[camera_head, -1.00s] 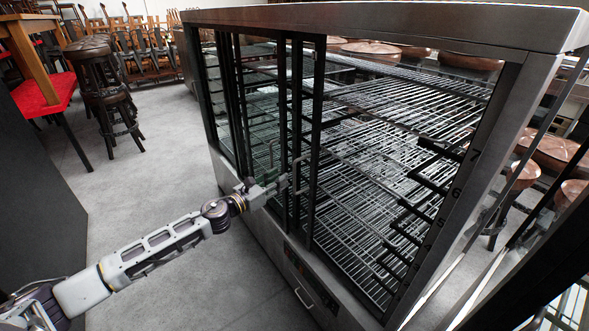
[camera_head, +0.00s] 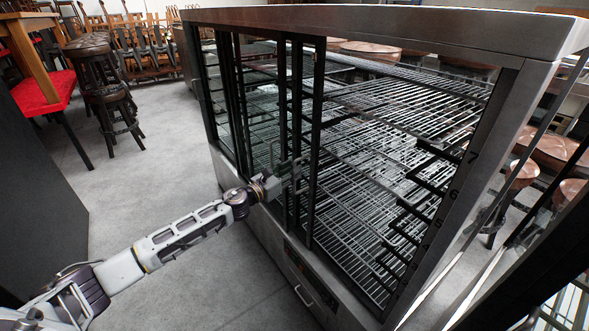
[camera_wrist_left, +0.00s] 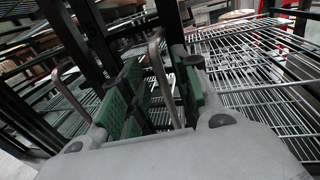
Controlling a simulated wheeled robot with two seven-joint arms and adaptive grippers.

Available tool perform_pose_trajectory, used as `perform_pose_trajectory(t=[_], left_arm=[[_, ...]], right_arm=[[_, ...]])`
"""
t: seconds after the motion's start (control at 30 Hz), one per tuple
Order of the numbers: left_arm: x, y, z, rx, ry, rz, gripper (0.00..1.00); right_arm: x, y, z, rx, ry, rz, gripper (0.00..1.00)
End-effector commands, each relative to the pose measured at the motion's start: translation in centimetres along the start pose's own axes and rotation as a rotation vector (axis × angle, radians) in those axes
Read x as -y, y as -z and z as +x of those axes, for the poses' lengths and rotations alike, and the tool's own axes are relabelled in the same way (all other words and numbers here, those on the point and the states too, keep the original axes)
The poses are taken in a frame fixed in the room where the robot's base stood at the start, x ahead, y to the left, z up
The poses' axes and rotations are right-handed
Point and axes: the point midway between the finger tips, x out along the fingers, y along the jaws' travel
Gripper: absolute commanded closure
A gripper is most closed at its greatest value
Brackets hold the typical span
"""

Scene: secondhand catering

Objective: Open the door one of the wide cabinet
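The wide cabinet (camera_head: 400,30) is a steel-framed glass case filled with wire racks. Its dark-framed doors stand along its left-facing front, and they look shut in the head view. One slim metal door handle (camera_head: 272,152) shows left of my gripper. My left gripper (camera_head: 292,167) is at the door frames near the middle of the front. In the left wrist view its green-padded fingers are apart, with a curved metal handle (camera_wrist_left: 160,75) between them. I cannot tell whether the pads touch it. My right gripper is not in view.
Dark stools (camera_head: 108,95) and a red-seated bench (camera_head: 45,93) stand at the left, with stacked chairs behind. The grey floor (camera_head: 150,190) before the cabinet is clear. Copper-topped stools (camera_head: 555,150) stand beyond the cabinet at the right.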

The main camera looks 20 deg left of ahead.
Motion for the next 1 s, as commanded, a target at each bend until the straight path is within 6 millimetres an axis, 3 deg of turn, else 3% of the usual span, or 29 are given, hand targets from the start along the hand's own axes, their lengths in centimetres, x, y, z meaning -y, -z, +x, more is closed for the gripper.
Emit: perform_pose_trajectory(t=[0.3,0.73,1.0], left_arm=[[0.0,-0.1,1.9,0.001,0.0,-0.002,0.68],[0.0,-0.1,2.2,0.001,0.0,-0.001,0.68],[0.0,0.0,2.2,0.0,0.0,-0.001,1.0]], right_arm=[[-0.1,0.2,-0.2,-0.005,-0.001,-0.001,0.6],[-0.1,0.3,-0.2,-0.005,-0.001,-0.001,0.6],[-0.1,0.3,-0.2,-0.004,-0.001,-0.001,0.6]])
